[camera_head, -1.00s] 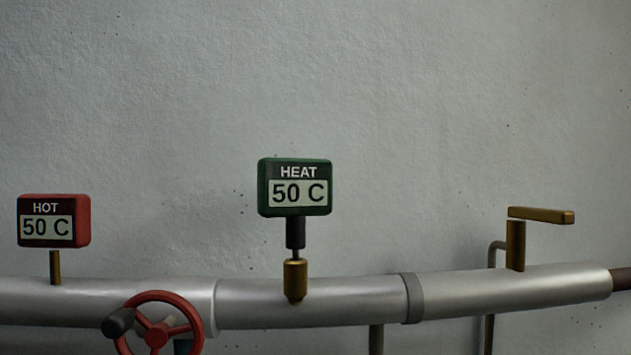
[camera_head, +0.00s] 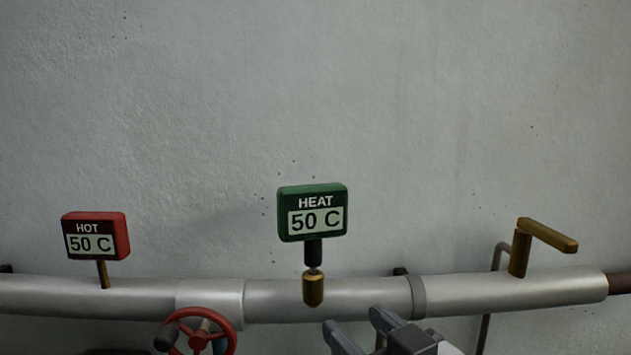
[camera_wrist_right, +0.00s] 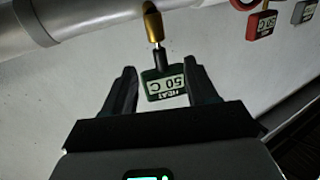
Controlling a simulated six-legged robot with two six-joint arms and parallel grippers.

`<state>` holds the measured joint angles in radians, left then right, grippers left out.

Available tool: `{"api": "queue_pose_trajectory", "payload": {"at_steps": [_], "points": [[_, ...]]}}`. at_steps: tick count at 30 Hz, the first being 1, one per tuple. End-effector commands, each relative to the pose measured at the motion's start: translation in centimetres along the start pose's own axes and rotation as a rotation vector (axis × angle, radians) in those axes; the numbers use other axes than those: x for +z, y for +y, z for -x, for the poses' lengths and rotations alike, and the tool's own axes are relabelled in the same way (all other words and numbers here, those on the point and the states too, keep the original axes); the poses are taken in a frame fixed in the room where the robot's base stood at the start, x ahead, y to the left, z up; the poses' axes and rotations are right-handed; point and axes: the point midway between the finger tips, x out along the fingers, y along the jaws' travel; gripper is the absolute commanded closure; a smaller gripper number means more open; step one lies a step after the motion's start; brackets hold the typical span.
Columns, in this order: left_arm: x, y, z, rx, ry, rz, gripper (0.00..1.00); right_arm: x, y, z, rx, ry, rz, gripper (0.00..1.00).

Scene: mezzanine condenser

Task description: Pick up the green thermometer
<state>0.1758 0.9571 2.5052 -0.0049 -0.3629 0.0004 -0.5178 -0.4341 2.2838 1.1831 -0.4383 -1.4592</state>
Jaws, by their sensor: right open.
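The green thermometer (camera_head: 312,212) reads HEAT 50 C and stands upright on a dark stem in a brass fitting (camera_head: 313,289) on the pipe. My right gripper (camera_head: 352,322) comes in from the bottom of the head view, below and slightly right of the thermometer. It is open and empty. In the right wrist view the green thermometer (camera_wrist_right: 164,84) appears upside down, lined up between the spread fingers of my right gripper (camera_wrist_right: 161,78). I cannot tell how far it is in depth, and no touch shows. My left gripper is not in view.
A grey pipe (camera_head: 445,289) runs along the wall. A red HOT thermometer (camera_head: 96,236) and a red handwheel (camera_head: 201,333) are to the left. A brass lever valve (camera_head: 521,252) is to the right. The wall above is clear.

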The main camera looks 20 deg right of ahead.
Motion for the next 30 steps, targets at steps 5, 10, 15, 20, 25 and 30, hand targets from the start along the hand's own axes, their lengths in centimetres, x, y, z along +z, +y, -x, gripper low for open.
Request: {"api": "queue_pose_trajectory", "payload": {"at_steps": [5, 10, 15, 20, 25, 30], "points": [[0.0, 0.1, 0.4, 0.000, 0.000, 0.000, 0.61, -2.8, 0.6, 1.5, -0.002, 0.052, -0.008, 0.43], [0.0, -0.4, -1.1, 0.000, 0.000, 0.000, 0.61, -2.5, 0.6, -2.1, 0.000, 0.049, -0.007, 0.43], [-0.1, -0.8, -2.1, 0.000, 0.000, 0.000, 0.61, -2.8, 0.6, -6.1, 0.000, 0.049, -0.006, 0.43], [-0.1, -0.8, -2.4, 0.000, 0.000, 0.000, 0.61, -3.2, 0.6, -8.5, -0.002, 0.051, -0.007, 0.43], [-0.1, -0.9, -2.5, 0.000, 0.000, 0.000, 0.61, -3.3, 0.7, -9.7, -0.001, 0.051, -0.007, 0.43], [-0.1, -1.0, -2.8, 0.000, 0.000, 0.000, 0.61, -3.5, 0.9, -12.5, -0.001, 0.049, -0.007, 0.43]]}}
